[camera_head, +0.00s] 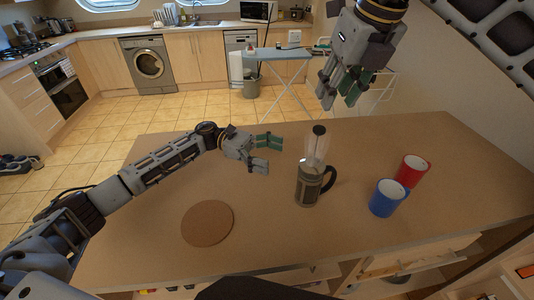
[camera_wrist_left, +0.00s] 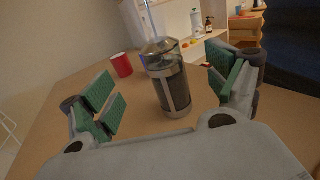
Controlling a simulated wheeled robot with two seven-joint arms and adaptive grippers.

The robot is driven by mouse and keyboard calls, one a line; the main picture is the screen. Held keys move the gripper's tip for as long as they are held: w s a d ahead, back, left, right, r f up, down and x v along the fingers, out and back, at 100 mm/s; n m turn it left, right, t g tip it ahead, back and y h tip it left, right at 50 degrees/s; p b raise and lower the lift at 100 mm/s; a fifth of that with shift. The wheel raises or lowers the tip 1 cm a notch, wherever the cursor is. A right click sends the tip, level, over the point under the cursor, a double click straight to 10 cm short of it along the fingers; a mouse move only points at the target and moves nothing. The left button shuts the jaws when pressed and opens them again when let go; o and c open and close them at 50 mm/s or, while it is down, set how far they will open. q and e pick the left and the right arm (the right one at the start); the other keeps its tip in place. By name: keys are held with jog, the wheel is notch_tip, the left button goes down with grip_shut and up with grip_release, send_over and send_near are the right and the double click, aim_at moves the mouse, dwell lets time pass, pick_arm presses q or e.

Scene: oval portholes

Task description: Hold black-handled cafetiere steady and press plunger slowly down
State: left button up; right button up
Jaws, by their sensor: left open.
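The cafetiere (camera_head: 307,188) stands upright on the table, with its black handle (camera_head: 329,178) on the right. Its plunger is raised, with a dark knob (camera_head: 319,130) above the clear upper part. My left gripper (camera_head: 266,154) is open to the left of the cafetiere, pointing at it and apart from it. In the left wrist view the cafetiere (camera_wrist_left: 174,90) shows between and beyond the open left fingers (camera_wrist_left: 170,92); the knob is out of that view. My right gripper (camera_head: 339,94) hangs above and behind the cafetiere, fingers down, apart and empty.
A blue mug (camera_head: 385,199) and a red mug (camera_head: 412,169) stand close to the cafetiere's right. A round brown mat (camera_head: 208,224) lies at front left on the wooden table (camera_head: 160,170). The table between mat and cafetiere is clear. An ironing board (camera_head: 284,54) stands behind the table.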

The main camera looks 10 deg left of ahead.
aim_at(312, 167)
pick_arm(q)
jog(key=shift+s+d, duration=0.35)
jog(key=shift+d, duration=1.7)
jog(key=shift+s+d, duration=0.35)
jog(key=shift+d, duration=1.65)
jog(key=shift+s+d, duration=0.35)
jog(key=shift+d, duration=1.7)
